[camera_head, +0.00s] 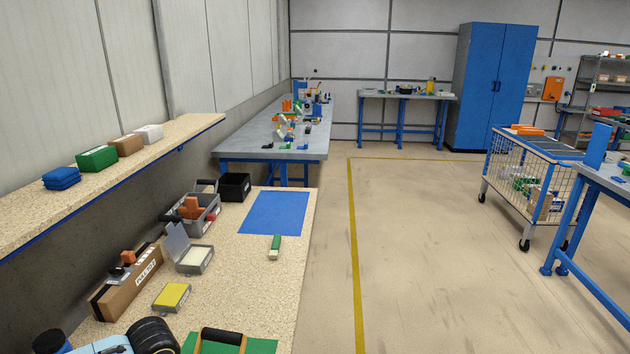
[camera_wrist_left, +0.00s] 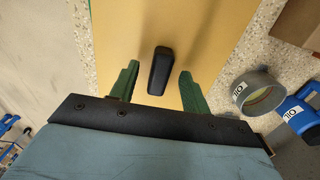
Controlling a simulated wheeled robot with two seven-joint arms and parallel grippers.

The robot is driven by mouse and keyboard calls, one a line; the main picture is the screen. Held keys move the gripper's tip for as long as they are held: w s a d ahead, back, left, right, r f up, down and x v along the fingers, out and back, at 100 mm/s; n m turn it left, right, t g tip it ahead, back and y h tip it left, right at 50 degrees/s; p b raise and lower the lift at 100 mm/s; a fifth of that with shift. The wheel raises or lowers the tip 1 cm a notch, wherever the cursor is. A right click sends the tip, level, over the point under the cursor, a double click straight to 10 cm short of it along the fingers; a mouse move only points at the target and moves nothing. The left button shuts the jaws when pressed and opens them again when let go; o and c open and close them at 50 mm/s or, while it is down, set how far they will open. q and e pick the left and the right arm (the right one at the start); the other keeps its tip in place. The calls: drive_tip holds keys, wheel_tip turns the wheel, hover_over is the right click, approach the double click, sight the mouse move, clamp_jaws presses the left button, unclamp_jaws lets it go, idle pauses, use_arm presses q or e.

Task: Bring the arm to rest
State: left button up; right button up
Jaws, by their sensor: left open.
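My left gripper (camera_wrist_left: 155,85) shows in the wrist view, with its two green fingers wide apart and nothing between their tips. A flat tan surface (camera_wrist_left: 215,25) lies in front of it. A short black bar (camera_wrist_left: 160,70) shows against that surface, between the fingers in the picture; I see no finger touching it. How far it is from the fingers I cannot tell. I cannot clearly make out my left gripper in the head view. My right gripper is in neither view.
In the head view a black handle (camera_head: 222,336), a yellow-topped box (camera_head: 172,296), a carton (camera_head: 127,285) and a grey bin (camera_head: 208,216) crowd the bench. The floor (camera_head: 420,260) is clear.

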use_arm(q)
wheel_tip(320, 180, up, 13)
drive_tip(key=p, duration=0.2)
wheel_tip(320, 180, down, 13)
drive_tip(key=shift+f+b, duration=0.1)
drive_tip(key=shift+b, duration=0.95)
wheel_tip(320, 180, up, 8)
drive_tip(key=shift+f+p, duration=0.25)
drive_tip(key=shift+p, duration=0.6)
drive_tip(key=shift+r+b, duration=0.1)
drive_tip(key=shift+b, duration=0.7)
drive_tip(key=shift+w, duration=0.1)
